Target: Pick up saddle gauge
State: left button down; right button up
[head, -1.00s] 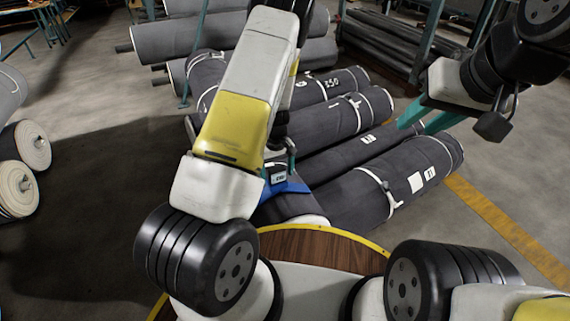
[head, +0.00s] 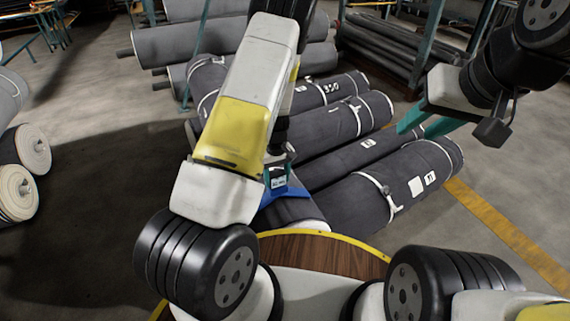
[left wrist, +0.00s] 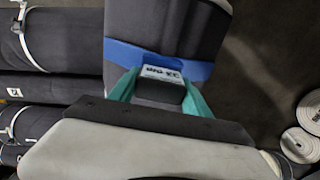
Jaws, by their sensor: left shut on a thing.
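The saddle gauge is a blue curved saddle (head: 285,195) with a small dark box (head: 278,181) bearing a white label. It is at a dark grey roll's near end in the head view. In the left wrist view the blue saddle (left wrist: 203,72) spans the roll, and the box (left wrist: 160,88) sits between teal fingers. My left gripper (head: 277,170) is shut on the box; my arm hides part of it in the head view. I cannot tell whether the saddle touches the roll. My right gripper (head: 424,124) is open and empty above the rolls at right.
Several dark rolls (head: 405,185) with white straps lie side by side around the gauge. More rolls (head: 180,40) are stacked behind, and pale-ended rolls (head: 18,190) lie at far left. Teal rack posts (head: 428,40) stand at the back. The floor left of my left arm is clear.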

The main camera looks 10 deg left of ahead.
pick_arm(q)
jog(key=shift+r, duration=0.15)
jog(key=shift+r, duration=0.25)
notch_tip(320, 180, up, 3)
jog(key=s+d+r, duration=0.1)
jog(key=s+d, duration=0.3)
jog(key=s, duration=1.1)
notch_tip(320, 180, up, 8)
send_over(277, 173)
jog(key=shift+f, duration=6.4)
